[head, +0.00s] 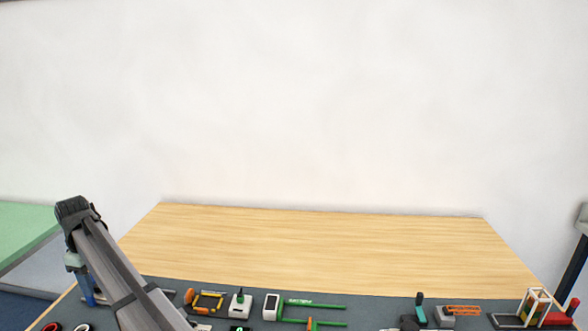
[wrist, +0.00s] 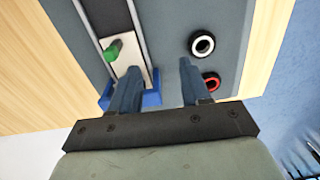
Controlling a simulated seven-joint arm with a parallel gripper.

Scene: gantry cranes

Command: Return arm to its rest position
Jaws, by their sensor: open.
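My gripper (wrist: 160,67) is open in the wrist view, with its two blue-grey fingers apart. Nothing is held between them; only the grey mat (wrist: 168,25) shows in the gap. The fingers hang above the left end of the mat, beside a pale plate (wrist: 122,56) with a green knob (wrist: 113,49) and blue parts at its end. In the head view my arm rises from the bottom edge and bends down at the far left, where it hides part of the table.
A white-rimmed black ring (wrist: 202,44) and a red ring (wrist: 211,82) lie right of the fingers. The mat's front strip holds several small items, including a white meter (head: 271,307), green rods (head: 314,304) and an orange frame (head: 208,302). The wooden table (head: 320,242) behind is clear.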

